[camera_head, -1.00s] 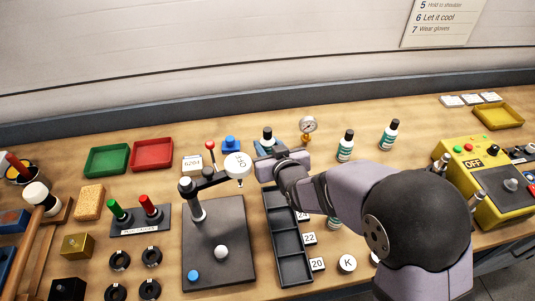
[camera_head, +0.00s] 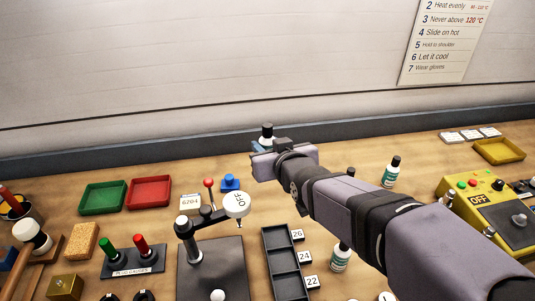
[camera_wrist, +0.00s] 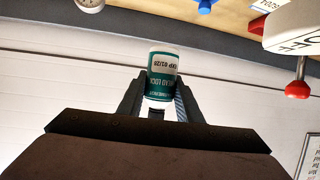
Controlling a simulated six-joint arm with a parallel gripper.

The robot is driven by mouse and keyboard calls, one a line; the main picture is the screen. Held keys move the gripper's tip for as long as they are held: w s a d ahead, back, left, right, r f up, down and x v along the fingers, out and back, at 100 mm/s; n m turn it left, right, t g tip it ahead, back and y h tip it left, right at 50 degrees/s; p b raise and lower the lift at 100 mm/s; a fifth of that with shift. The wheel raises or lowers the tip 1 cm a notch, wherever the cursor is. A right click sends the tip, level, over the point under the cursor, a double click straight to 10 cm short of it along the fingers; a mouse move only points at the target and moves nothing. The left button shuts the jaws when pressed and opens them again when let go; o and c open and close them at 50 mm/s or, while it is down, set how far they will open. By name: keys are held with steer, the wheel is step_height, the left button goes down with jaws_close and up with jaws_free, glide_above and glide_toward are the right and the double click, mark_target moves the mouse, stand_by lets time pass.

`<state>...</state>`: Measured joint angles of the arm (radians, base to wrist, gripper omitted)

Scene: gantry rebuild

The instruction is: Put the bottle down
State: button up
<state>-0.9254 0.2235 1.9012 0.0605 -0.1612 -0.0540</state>
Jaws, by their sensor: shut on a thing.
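My gripper (camera_head: 264,150) is shut on a bottle (camera_head: 267,130) with a black cap and white shoulder. In the head view the bottle shows above the fingers, against the dark strip at the back of the bench; my gripper hides its lower part. In the wrist view the held bottle (camera_wrist: 162,75) shows its white and teal label upside down between the two fingers (camera_wrist: 158,95). The bottle appears held above the bench (camera_head: 320,190), but its exact height is hard to tell.
Similar bottles stand at the right (camera_head: 389,175) and beside the dark compartment tray (camera_head: 268,232). A white OFF disc on an arm (camera_head: 237,204), a red-knobbed lever (camera_head: 208,184) and a blue knob (camera_head: 230,182) stand near my gripper. Red (camera_head: 149,190) and green trays lie left.

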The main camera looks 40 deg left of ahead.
steer(key=shift+r, duration=0.1)
steer(key=shift+w+d+r, duration=0.15)
steer(key=shift+w+d, duration=0.15)
steer(key=shift+w, duration=0.1)
steer(key=w+d+m+t+h+p, duration=0.3)
steer(key=w+d+m+p, duration=0.15)
steer(key=w+d, duration=0.85)
steer(key=s+d+f+m+t+h+p, duration=0.1)
steer(key=s+d+f+m+h+p, duration=0.15)
steer(key=d+f, duration=0.6)
steer(key=s+d+f+m+t+h+p, duration=0.1)
steer(key=d+f+h, duration=0.2)
steer(key=d, duration=1)
steer(key=shift+w+r, duration=0.8)
steer(key=shift+r, duration=0.9)
steer(key=shift+m, duration=0.3)
steer(key=shift+d+f, duration=0.2)
steer(key=shift+f, duration=1.4)
steer(key=shift+d+f, duration=0.2)
steer(key=shift+f, duration=1.35)
